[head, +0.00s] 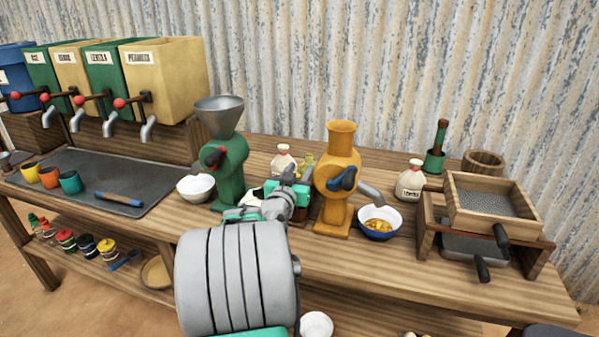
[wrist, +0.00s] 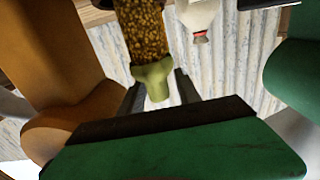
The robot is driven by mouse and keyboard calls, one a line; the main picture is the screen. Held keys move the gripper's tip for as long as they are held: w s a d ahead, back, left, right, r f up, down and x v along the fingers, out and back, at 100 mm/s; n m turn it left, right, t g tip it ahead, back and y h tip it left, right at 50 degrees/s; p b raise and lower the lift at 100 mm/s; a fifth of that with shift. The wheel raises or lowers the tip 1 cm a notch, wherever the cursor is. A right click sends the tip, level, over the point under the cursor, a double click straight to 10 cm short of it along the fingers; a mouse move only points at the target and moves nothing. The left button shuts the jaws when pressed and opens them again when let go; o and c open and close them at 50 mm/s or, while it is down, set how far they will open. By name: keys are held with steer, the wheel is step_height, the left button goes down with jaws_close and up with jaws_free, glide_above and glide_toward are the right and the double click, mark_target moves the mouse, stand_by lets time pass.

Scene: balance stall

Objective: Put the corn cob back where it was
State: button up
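The corn cob (wrist: 145,35), golden-brown with a green husk end (wrist: 152,80), shows at the top of the wrist view. Its husk end sits between my fingers, which appear closed on it. My gripper (wrist: 160,88) is between the two grinders. In the head view my gripper (head: 288,177) is partly hidden by my arm, and a small yellow-green bit of the cob (head: 308,160) shows just behind it. The lower part of the cob is hidden in the head view and cut off in the wrist view.
The green grinder (head: 230,155) stands left of my gripper, the orange grinder (head: 338,185) close on its right. A white sack (head: 284,160) stands behind. A white bowl (head: 195,187) and a blue bowl (head: 378,232) sit beside the grinders. A wooden sieve stand (head: 490,210) is at right.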

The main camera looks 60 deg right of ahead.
steer(key=s+a, duration=0.2)
steer(key=a, duration=1)
steer(key=w+a+f+n+y, duration=0.1)
steer(key=w+a+f, duration=0.1)
steer(key=w, duration=0.1)
steer(key=w+a+f+n+t+y, duration=0.1)
steer(key=w+a+f+y, duration=0.1)
steer(key=a, duration=0.1)
steer(key=w+a+f+t+y, duration=0.1)
steer(key=w+a+f+y, duration=0.1)
steer(key=w, duration=0.1)
steer(key=shift+w+a+f+n+b, duration=0.25)
steer(key=shift+w+a+n+b, duration=0.05)
steer(key=shift+a+n+b, duration=0.1)
steer(key=w+a+f+n+t+y, duration=0.1)
steer(key=w+a+f+n+y, duration=0.25)
steer(key=a, duration=0.55)
steer(key=w+a+f+n+y, duration=0.2)
steer(key=a+f+y, duration=0.15)
steer(key=a, duration=0.55)
steer(key=s+a+f+n+g+y, duration=0.1)
steer(key=s+a+n+y, duration=0.2)
steer(key=a, duration=0.6)
steer(key=s+a+f+n+g+y, duration=0.1)
steer(key=s+a+n, duration=0.3)
steer(key=a, duration=0.5)
steer(key=shift+a+n+g+y, duration=0.4)
steer(key=shift+g+y, duration=0.3)
steer(key=shift+y, duration=0.2)
